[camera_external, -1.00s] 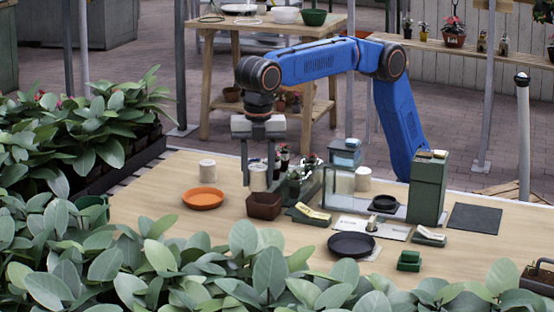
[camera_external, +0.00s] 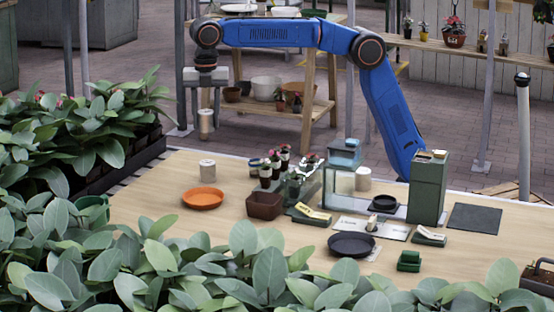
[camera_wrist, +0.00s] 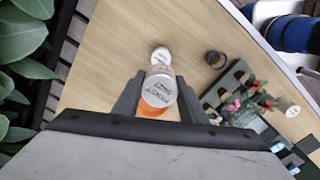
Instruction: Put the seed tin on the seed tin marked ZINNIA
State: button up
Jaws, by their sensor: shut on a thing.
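My gripper (camera_external: 206,108) is shut on a pale seed tin (camera_external: 206,126) and holds it in the air, roughly upright. In the wrist view the held tin (camera_wrist: 160,90) sits between the two fingers (camera_wrist: 158,98), its lid lettering too small to read surely. Another pale seed tin (camera_external: 207,169) stands on the table just below the held one in the external view, apart from it. It also shows in the wrist view (camera_wrist: 161,54), beyond the held tin. I cannot read a name on it. A third pale tin (camera_external: 363,180) stands beside the glass lantern.
An orange saucer (camera_external: 203,198) lies in front of the standing tin. A brown square pot (camera_external: 264,205), a tray of potted flowers (camera_external: 297,186) and the lantern (camera_external: 342,172) stand to the right. Leafy plants (camera_external: 120,262) crowd the front and left edges.

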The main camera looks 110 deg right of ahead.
jog(key=shift+d+f, duration=0.25)
jog(key=shift+f, duration=4.7)
jog(key=shift+f, duration=0.1)
jog(key=o, duration=1.1)
jog(key=shift+c, duration=0.2)
